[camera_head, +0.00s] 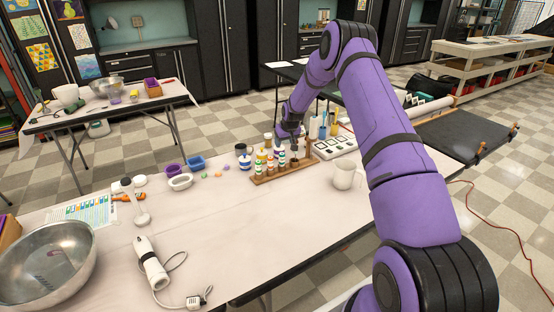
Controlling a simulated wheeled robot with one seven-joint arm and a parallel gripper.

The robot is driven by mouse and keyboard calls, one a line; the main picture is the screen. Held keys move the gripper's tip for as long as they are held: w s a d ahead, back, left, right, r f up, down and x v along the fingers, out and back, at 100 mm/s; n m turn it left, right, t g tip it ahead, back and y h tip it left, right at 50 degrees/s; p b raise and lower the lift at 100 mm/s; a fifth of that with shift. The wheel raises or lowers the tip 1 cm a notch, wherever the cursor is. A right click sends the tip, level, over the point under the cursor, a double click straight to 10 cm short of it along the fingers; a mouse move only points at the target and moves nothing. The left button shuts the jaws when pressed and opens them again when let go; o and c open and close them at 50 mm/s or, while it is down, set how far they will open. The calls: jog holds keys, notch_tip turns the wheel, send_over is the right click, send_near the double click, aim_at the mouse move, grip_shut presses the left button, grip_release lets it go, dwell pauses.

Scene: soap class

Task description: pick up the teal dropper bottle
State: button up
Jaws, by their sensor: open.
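A wooden rack (268,179) stands on the near table and holds a row of small dropper bottles with coloured bands. One bottle with a green-teal band (282,160) stands in the rack, but the bottles are too small to tell for sure which is the teal one. My gripper (291,146) points down at the rack's back side, close above or behind the bottles. It is open, with no bottle seen between its fingers. The fingertips are small and dark, and I cannot tell whether they touch a bottle.
Small jars (245,161) and a black cup (240,149) stand left of the rack. A steel bowl (45,265) and a white hand blender (152,264) lie front left. The table's middle front is clear.

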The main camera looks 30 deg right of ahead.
aim_at(282, 154)
jog(key=x, duration=0.5)
jog(key=shift+f, duration=0.35)
jog(key=shift+s+x, duration=0.15)
jog(key=shift+x, duration=1.2)
jog(key=shift+s+x, duration=0.15)
jog(key=shift+x, duration=1.15)
jog(key=shift+f, duration=0.15)
jog(key=c, duration=0.6)
